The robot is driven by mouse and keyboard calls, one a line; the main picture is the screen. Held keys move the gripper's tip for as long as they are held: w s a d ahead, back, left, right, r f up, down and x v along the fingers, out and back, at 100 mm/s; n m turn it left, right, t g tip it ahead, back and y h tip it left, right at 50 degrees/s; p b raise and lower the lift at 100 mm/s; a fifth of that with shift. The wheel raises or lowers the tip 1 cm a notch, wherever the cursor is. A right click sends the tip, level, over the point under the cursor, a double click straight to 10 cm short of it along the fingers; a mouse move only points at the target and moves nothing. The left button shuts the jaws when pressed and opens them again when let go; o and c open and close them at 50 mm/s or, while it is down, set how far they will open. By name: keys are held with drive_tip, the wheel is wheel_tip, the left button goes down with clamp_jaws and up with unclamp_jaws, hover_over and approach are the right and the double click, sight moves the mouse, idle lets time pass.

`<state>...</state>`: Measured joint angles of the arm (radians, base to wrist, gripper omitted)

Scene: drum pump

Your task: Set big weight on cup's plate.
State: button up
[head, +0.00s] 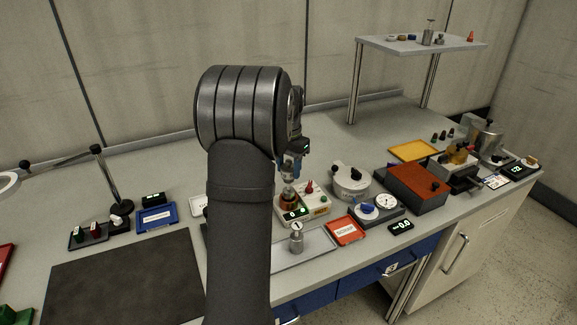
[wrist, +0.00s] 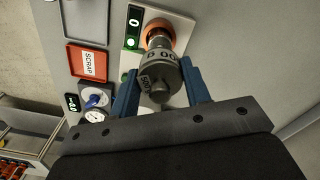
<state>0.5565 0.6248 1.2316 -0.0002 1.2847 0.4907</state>
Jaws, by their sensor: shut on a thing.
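Just beyond the weight is an orange-brown round cup (wrist: 160,30) on a pale device with a green display (wrist: 132,42). The weight hides part of the cup, and I cannot tell whether they touch. In the head view my gripper (head: 290,168) is above the cup (head: 289,200) on the white device (head: 316,207). My arm hides part of this area.
A silver weight-like piece (head: 297,240) stands on a grey tray (head: 285,258) in front of the device. A red SCRAP tray (head: 346,232), a gauge unit (head: 378,210) and a round lidded pot (head: 350,183) stand to the right. A dark mat (head: 120,282) lies at left.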

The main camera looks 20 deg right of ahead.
drive_tip(key=shift+f, duration=0.5)
idle(1.1)
drive_tip(key=o, duration=2.1)
drive_tip(key=shift+r, duration=0.1)
drive_tip(key=shift+r, duration=3.9)
drive_tip(key=shift+f, duration=3.85)
